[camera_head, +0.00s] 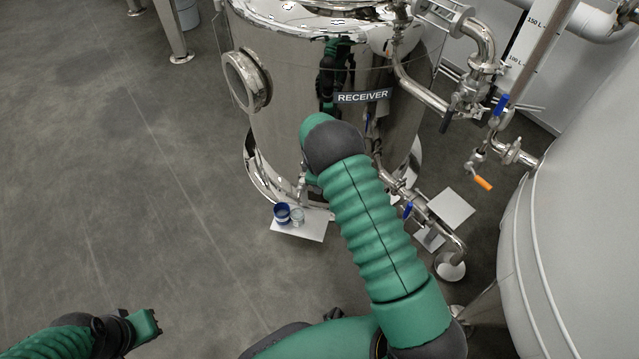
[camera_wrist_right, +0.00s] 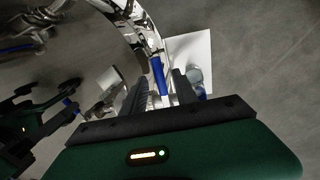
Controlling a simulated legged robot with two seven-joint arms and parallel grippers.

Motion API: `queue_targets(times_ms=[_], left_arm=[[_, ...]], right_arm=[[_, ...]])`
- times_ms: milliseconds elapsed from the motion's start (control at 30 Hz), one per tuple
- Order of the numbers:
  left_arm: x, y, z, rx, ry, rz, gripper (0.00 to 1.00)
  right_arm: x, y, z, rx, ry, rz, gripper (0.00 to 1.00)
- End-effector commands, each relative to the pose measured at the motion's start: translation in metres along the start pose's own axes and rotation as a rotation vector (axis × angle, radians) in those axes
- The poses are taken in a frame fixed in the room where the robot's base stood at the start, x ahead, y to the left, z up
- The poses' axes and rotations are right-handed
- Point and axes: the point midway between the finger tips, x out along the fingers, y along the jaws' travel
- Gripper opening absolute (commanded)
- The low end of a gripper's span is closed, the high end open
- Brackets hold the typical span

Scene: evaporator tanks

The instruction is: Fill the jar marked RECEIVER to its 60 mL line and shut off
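The RECEIVER label (camera_head: 363,96) is on a polished steel tank (camera_head: 285,120). In the head view my right arm hides that gripper. My left gripper (camera_head: 146,325) is low at the left, away from the tank.
At the right, pipework carries a blue-handled valve (camera_head: 408,210), another blue handle (camera_head: 500,104) and an orange handle (camera_head: 482,183). A large pale tank (camera_head: 585,200) stands at the right. The floor at left is clear.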

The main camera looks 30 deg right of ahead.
Motion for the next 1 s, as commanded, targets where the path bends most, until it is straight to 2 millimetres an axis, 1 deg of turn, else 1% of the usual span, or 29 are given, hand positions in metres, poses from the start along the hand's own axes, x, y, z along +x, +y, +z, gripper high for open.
queue_targets(times_ms=[33, 67, 300, 1000], left_arm=[[-0.0002, 0.0, -0.0001, 0.0, 0.0, 0.0, 0.0], [-0.0002, 0.0, -0.0001, 0.0, 0.0, 0.0, 0.0], [-0.0002, 0.0001, -0.0001, 0.0, 0.0, 0.0, 0.0], [-0.0002, 0.0, -0.0001, 0.0, 0.0, 0.0, 0.0]], right_arm=[[-0.0003, 0.0, 0.0001, 0.0, 0.0, 0.0, 0.35], [-0.0003, 0.0, 0.0001, 0.0, 0.0, 0.0, 0.32], [-0.0004, -0.0002, 0.0, 0.0, 0.0, 0.0, 0.01], [-0.0009, 0.0, -0.0008, 0.0, 0.001, 0.001, 0.0]])
